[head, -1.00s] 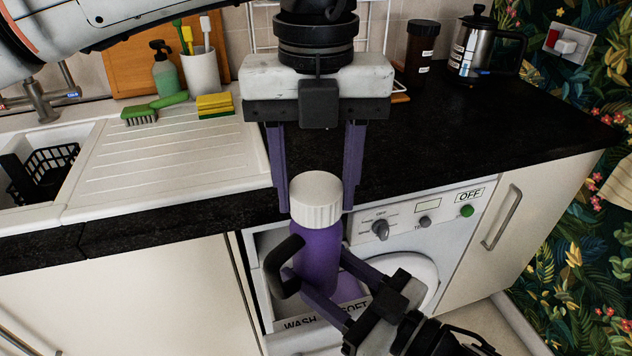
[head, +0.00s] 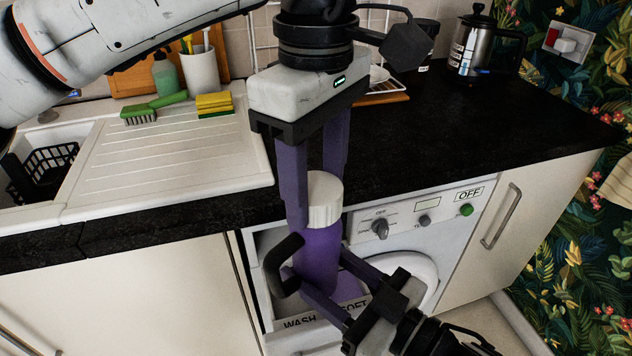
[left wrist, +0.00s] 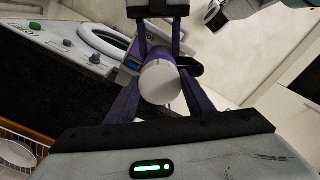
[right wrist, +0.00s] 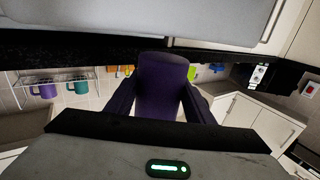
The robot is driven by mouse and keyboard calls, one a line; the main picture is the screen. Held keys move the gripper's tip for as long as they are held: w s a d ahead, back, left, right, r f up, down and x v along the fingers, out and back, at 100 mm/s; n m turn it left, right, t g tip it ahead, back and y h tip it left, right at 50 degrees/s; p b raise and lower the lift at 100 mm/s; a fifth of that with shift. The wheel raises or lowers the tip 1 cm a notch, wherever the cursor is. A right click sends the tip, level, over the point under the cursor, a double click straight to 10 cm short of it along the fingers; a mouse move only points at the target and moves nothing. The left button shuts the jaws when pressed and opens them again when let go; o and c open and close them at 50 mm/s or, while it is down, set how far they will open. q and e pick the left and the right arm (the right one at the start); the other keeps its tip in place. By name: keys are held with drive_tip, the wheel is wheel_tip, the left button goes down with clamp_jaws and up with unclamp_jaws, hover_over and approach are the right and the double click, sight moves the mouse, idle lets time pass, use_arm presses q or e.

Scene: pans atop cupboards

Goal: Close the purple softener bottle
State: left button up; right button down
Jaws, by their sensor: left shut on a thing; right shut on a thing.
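The purple softener bottle (head: 318,255) stands upright in front of the washing machine, with its white ribbed cap (head: 325,200) on top. My left gripper (head: 318,205) comes down from above and is shut on the cap, its fingers on either side; the left wrist view shows the cap (left wrist: 160,82) between them. My right gripper (head: 318,280) comes from the lower right and is shut on the bottle's body, which also shows between its fingers in the right wrist view (right wrist: 161,90). Whether the cap sits fully down is hard to tell.
The open detergent drawer (head: 318,318) lies just below the bottle. The washing machine panel (head: 410,222) is right beside it. The dark worktop (head: 450,130) behind is mostly clear. A drying board (head: 170,155), sponge (head: 214,104) and kettle (head: 474,48) stand farther back.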

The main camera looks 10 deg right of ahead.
use_arm(q)
drive_tip(key=shift+m, duration=0.7)
drive_tip(key=o, duration=1.1)
drive_tip(key=shift+o, duration=0.2)
drive_tip(key=shift+r, duration=0.1)
drive_tip(key=shift+r, duration=2.2)
drive_tip(key=shift+c, duration=0.3)
